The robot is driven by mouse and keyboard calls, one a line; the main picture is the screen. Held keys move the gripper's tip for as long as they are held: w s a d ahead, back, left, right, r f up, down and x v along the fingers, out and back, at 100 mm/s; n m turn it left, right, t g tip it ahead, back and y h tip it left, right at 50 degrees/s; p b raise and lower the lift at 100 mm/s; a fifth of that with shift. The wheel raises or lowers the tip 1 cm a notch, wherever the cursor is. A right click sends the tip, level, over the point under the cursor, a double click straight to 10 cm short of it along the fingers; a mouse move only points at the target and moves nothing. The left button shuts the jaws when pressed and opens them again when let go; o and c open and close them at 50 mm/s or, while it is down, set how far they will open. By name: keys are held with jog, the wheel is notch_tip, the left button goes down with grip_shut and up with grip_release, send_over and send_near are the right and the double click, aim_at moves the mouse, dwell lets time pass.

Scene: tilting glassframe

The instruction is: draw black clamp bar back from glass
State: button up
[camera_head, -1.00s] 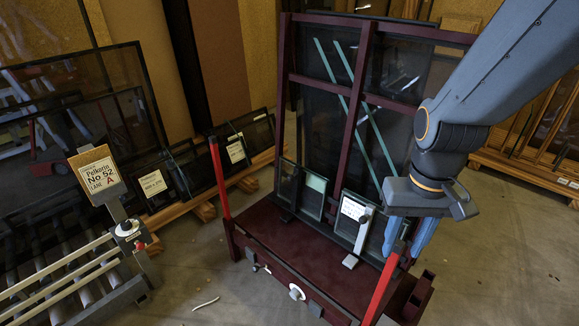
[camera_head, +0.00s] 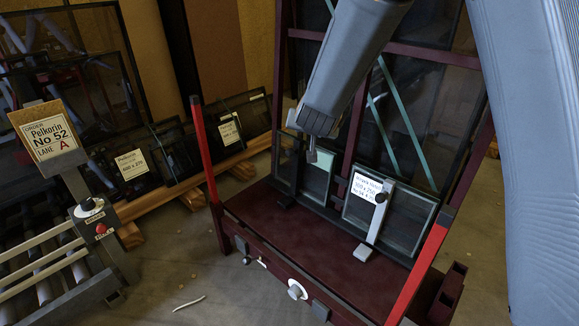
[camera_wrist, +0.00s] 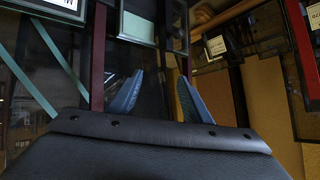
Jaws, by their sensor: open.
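Small glass panes stand on the dark red rack, including a pale pane (camera_head: 318,178) and a labelled pane (camera_head: 408,220). A light grey upright bar (camera_head: 376,217) with a black knob stands before the labelled one. A dark upright strip (camera_wrist: 163,25) runs beside the pale pane (camera_wrist: 139,25) in the wrist view; I cannot tell whether it is the black clamp bar. My gripper (camera_head: 312,152) is above and in front of the pale pane's upper left. In the wrist view, its blue fingers (camera_wrist: 157,95) are apart with nothing between them.
Red posts (camera_head: 205,160) and (camera_head: 425,262) rise at the rack's front corners. The rack's dark red deck (camera_head: 290,225) has bare space. A roller conveyor (camera_head: 45,255) with an order sign (camera_head: 50,140) stands left. Framed panes (camera_head: 130,172) lean behind it.

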jog(key=w+a+f+m+t+h+b, duration=0.25)
jog(key=w+a+f+b, duration=0.35)
jog(key=w+f+b, duration=0.3)
jog(key=m+t+h+b, duration=0.3)
jog(key=h+b, duration=0.3)
jog(key=b, duration=0.3)
send_near(288, 154)
jog(key=a+x, duration=0.1)
jog(key=x, duration=0.3)
jog(key=shift+g+h, duration=0.25)
jog(key=shift+g, duration=0.1)
jog(key=b+x, duration=0.3)
jog(key=x, duration=0.3)
jog(key=shift+w+d+f, duration=0.1)
jog(key=shift+w+d, duration=0.15)
jog(key=shift+d, duration=0.1)
jog(key=shift+w+d, duration=0.25)
jog(key=shift+w, duration=0.35)
jog(key=shift+c, duration=0.4)
jog(key=shift+r, duration=0.2)
grip_shut()
jog(key=shift+s, duration=0.1)
